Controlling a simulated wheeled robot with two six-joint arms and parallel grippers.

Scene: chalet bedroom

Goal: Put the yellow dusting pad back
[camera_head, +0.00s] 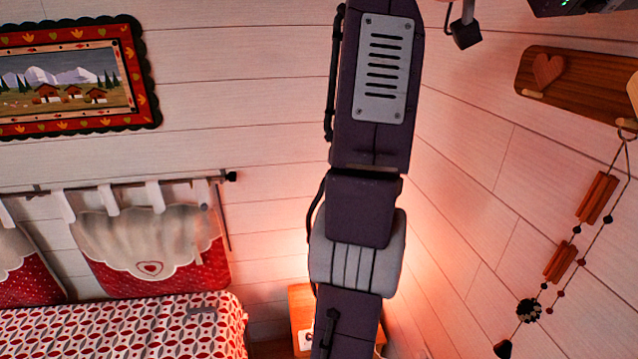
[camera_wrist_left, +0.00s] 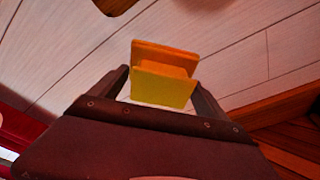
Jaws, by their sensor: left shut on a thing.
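The yellow dusting pad (camera_wrist_left: 163,91) is in my left gripper (camera_wrist_left: 161,84), as the left wrist view shows. It has a yellow near face and an orange slab behind it, and sits between the two dark fingers. The gripper is shut on it, in front of a pale plank wall. Neither the pad nor the left gripper can be made out in the head view. My right gripper is in neither view.
A wooden peg rack (camera_head: 582,92) with a carved heart is on the right wall; a beaded string (camera_head: 597,197) hangs beside it. A framed picture (camera_head: 66,82) hangs left, above a patterned bed (camera_head: 100,330). A wooden ledge (camera_wrist_left: 285,112) shows right in the wrist view.

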